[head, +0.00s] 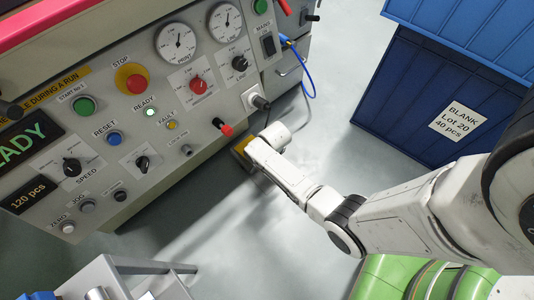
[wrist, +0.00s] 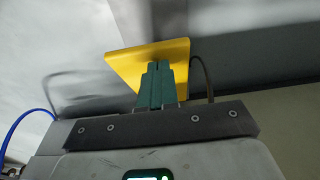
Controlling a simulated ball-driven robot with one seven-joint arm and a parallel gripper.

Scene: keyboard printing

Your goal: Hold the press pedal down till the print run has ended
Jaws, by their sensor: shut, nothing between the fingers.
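The yellow press pedal (wrist: 125,65) lies at the fingertips of my gripper (wrist: 157,66) in the wrist view. The green fingers are shut together with nothing between them. They overlap the pedal plate in the picture; I cannot tell whether they touch it or how far down it is. In the head view a yellow edge of the pedal (head: 239,147) shows by the floor under the machine, mostly hidden behind my arm's end. The machine's display (head: 28,143) shows green letters reading "READY", cut off at the left. The READY lamp (head: 150,114) looks lit.
The control panel (head: 200,60) with knobs, buttons and gauges stands along the left, with a red-tipped lever (head: 222,127) just above my arm's end. A blue crate (head: 420,110) labelled "BLANK Lot 20 40 pcs" stands at right. Grey floor (head: 250,240) is open between.

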